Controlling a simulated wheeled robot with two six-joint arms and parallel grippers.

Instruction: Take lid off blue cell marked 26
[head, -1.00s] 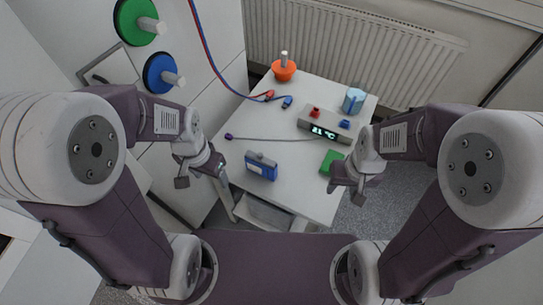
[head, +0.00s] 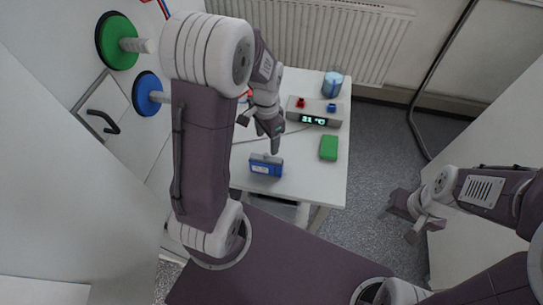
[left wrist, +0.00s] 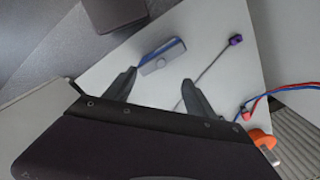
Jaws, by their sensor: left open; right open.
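The blue cell (head: 267,170) stands on the white table near its front edge. It has a white label, whose number is too small to read, and a grey lid (head: 266,157) on top. My left gripper (head: 260,135) is open and empty, above the table just behind the cell in the head view. In the left wrist view the cell (left wrist: 171,46) and its lid (left wrist: 160,63) lie ahead of the open fingers (left wrist: 158,92), apart from them. My right gripper (head: 402,218) is open and empty, off to the right of the table above the floor.
A green block (head: 328,147) lies at the table's right. Behind it are a unit with a lit display (head: 300,115) and a light-blue container (head: 333,84). The left wrist view shows a purple-ended cable (left wrist: 236,40), red and blue leads, and an orange object (left wrist: 259,137).

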